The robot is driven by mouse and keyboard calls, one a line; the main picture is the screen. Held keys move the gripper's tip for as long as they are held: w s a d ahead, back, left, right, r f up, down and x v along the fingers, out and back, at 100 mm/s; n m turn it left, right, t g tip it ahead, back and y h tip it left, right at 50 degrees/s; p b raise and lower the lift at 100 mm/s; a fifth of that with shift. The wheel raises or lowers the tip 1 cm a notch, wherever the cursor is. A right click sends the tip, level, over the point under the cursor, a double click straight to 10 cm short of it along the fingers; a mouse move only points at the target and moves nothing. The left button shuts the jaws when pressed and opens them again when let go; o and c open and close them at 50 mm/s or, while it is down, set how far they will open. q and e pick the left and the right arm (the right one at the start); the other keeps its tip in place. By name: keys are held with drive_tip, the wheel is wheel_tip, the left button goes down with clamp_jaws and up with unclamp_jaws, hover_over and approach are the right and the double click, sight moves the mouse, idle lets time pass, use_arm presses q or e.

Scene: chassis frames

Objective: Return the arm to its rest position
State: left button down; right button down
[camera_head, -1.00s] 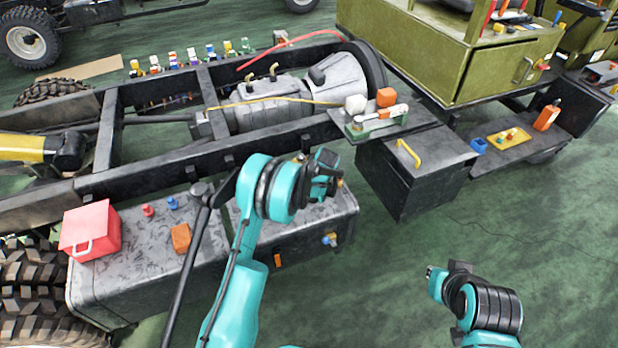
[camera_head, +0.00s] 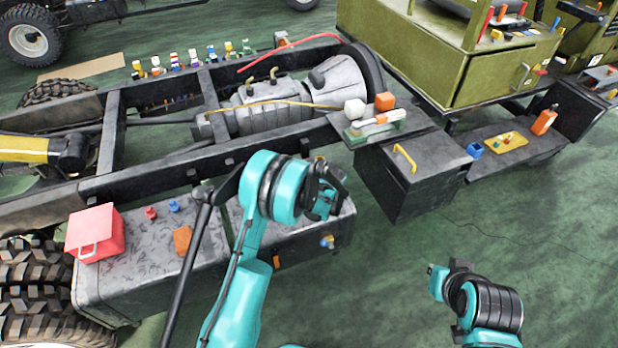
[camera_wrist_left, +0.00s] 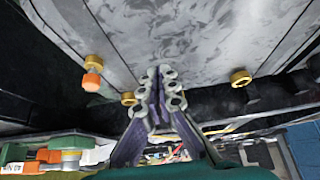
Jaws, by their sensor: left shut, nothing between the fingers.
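My left arm rises from the bottom centre of the head view. Its left gripper (camera_head: 330,192) is beside the front face and top edge of the grey tank box (camera_head: 290,238), partly hidden by its own wrist. In the left wrist view the left gripper's fingers (camera_wrist_left: 158,90) are together with nothing between them, and a scuffed grey surface with several brass fittings lies beyond. My right arm is folded at the lower right over green floor.
A red box (camera_head: 95,232) and an orange block (camera_head: 182,240) sit on the left tank. A black box with a yellow handle (camera_head: 404,158) stands right of my left gripper. The chassis frame (camera_head: 150,172) runs behind. Green floor (camera_head: 390,290) is open between my arms.

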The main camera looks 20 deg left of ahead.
use_arm(q)
drive_tip(key=shift+s+d+f, duration=0.25)
drive_tip(key=shift+s+d, duration=0.7)
drive_tip(key=shift+s, duration=0.2)
drive_tip(key=s+a+r+m+h, duration=0.15)
drive_tip(key=s+r, duration=0.35)
drive_tip(key=r, duration=0.5)
drive_tip(key=s+a+r+m, duration=0.1)
drive_tip(key=s+r+m, duration=0.1)
drive_tip(key=s+r, duration=0.6)
drive_tip(key=s+r+m+t+h, duration=0.1)
drive_tip(key=s+r+m, duration=0.1)
drive_tip(key=s, duration=0.7)
drive_tip(key=s+r+m+t+h, duration=0.1)
drive_tip(key=s+r+m, duration=0.1)
drive_tip(key=s+r, duration=0.3)
drive_tip(key=shift+s+d+r, duration=0.15)
drive_tip(key=shift+s+r, duration=0.1)
drive_tip(key=shift+s, duration=2.15)
